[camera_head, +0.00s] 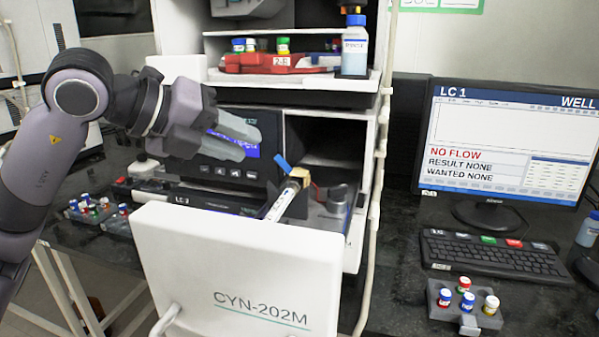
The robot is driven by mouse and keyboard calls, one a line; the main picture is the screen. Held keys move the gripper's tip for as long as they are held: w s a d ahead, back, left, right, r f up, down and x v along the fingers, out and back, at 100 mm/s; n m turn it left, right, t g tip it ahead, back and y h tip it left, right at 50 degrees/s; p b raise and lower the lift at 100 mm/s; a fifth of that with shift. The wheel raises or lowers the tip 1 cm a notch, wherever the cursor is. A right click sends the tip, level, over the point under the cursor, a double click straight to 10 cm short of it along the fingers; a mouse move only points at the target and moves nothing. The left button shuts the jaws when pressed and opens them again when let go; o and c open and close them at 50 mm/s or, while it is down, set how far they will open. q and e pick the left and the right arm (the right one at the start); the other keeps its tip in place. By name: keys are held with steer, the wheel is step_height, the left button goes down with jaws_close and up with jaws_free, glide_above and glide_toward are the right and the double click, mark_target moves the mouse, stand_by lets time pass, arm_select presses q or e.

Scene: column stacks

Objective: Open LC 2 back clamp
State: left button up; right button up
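The open LC 2 drawer, with its white front panel marked CYN-202M (240,265), sticks out below a dark display unit. A white column (281,203) lies in it, tilted in the picture, its near end hidden behind the panel. At the column's far end is a tan block (299,174), with a blue lever (282,162) standing up at its left; this appears to be the back clamp. My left gripper (250,138) is up and left of the lever, in front of the display and apart from the clamp. Its fingers look parted, with nothing between them. My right gripper is out of view.
A shelf above holds a red vial rack (265,64) and a blue bottle (355,50). A monitor (510,140) reading LC 1, NO FLOW, a keyboard (495,257) and a grey vial rack (465,308) are at right. More vials (95,208) stand at left.

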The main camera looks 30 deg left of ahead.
mark_target(291, 174)
arm_select(q)
steer(key=x, duration=0.7)
steer(key=shift+w+a+f+p, duration=0.15)
steer(key=shift+w+f+p, duration=0.15)
steer(key=shift+p, duration=0.1)
steer(key=shift+c, duration=0.3)
jaws_close()
